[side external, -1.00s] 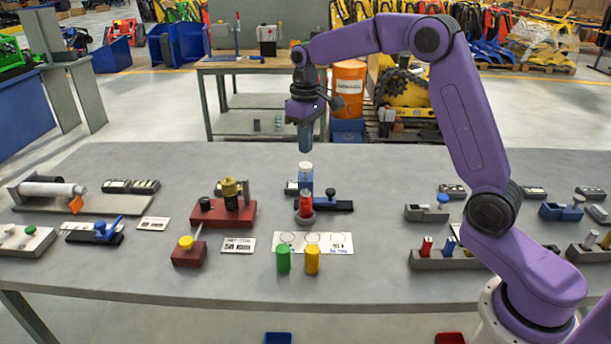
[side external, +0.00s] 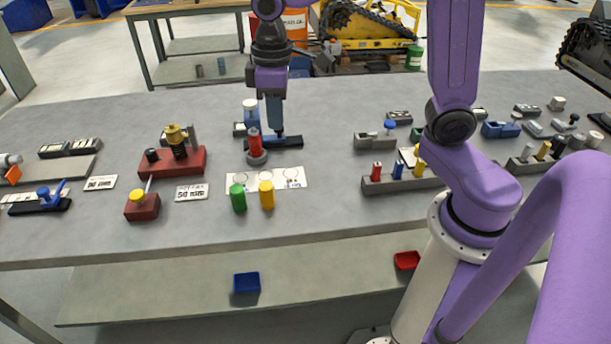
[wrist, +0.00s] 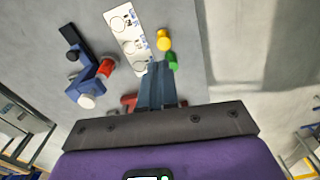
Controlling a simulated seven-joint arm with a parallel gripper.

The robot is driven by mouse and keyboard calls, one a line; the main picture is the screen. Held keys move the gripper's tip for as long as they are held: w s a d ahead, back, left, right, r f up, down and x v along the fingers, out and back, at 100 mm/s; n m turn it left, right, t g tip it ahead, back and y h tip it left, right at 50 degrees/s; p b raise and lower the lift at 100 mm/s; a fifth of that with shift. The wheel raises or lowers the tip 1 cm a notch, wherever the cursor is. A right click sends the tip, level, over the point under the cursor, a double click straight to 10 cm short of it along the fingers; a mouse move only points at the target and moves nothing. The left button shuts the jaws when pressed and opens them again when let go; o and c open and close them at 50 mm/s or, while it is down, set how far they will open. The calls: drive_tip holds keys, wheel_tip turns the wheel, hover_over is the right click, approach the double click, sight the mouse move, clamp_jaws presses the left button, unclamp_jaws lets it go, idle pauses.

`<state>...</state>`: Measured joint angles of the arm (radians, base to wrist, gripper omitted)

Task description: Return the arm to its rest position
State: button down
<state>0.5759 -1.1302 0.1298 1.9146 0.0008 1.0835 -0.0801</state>
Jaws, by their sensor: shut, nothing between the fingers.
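My gripper (side external: 274,115) hangs pointing down over the grey table (side external: 330,215), near the red cylinder on a round grey base (side external: 254,144) in the side view. Its fingers are closed together with nothing between them. In the wrist view the closed fingers (wrist: 161,85) show at the middle, and the red cylinder (wrist: 108,66) stands to their left, apart from them. The fingertips appear above the table top; their exact height is hard to tell.
A blue fixture with a white knob (side external: 249,108) stands behind the red cylinder. Green (side external: 238,198) and yellow (side external: 266,195) cylinders stand in front, by a white marked card (side external: 292,178). A red block fixture (side external: 172,162) is to the left. A rack of small cylinders (side external: 398,184) is at right.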

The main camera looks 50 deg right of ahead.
drive_tip(key=s+d+f+n, duration=0.2)
drive_tip(key=s, duration=0.9)
drive_tip(key=s+d+f+n, duration=0.1)
drive_tip(key=s+d+n, duration=0.1)
drive_tip(key=s, duration=0.9)
drive_tip(key=shift+f+n, duration=0.35)
drive_tip(key=shift+n, duration=0.35)
drive_tip(key=c, duration=1.8)
unclamp_jaws()
drive_tip(key=shift+d, duration=0.1)
